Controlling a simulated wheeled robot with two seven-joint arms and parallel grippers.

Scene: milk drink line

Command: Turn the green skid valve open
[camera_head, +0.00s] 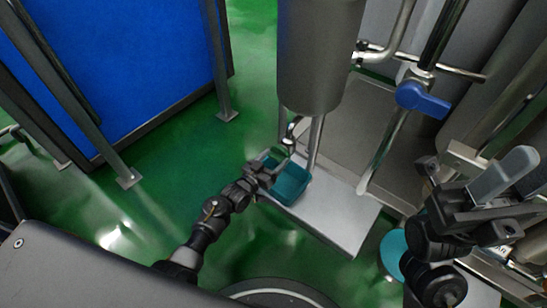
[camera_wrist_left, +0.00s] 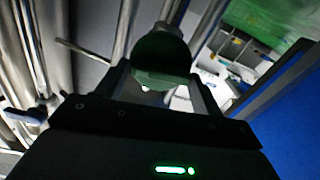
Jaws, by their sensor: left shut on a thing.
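In the head view my left gripper (camera_head: 268,165) reaches in from the lower left to a teal-green valve part (camera_head: 291,184), below the hanging grey tank and above the pale skid base. In the left wrist view a dark green rounded valve handle (camera_wrist_left: 161,56) sits between the fingers of my left gripper (camera_wrist_left: 160,85), which is shut on it. The fingers partly hide the handle, and its exact turn angle cannot be told. My right gripper (camera_head: 505,175) is at the right of the head view, away from the green valve; its jaw opening is unclear.
A blue valve handle (camera_head: 424,100) is on the pipework at the right. The grey tank (camera_head: 318,55) hangs just above the green valve. The pale skid base (camera_head: 335,215) lies below. A blue panel (camera_head: 115,70) stands at the left, with open green floor (camera_head: 175,165) before it.

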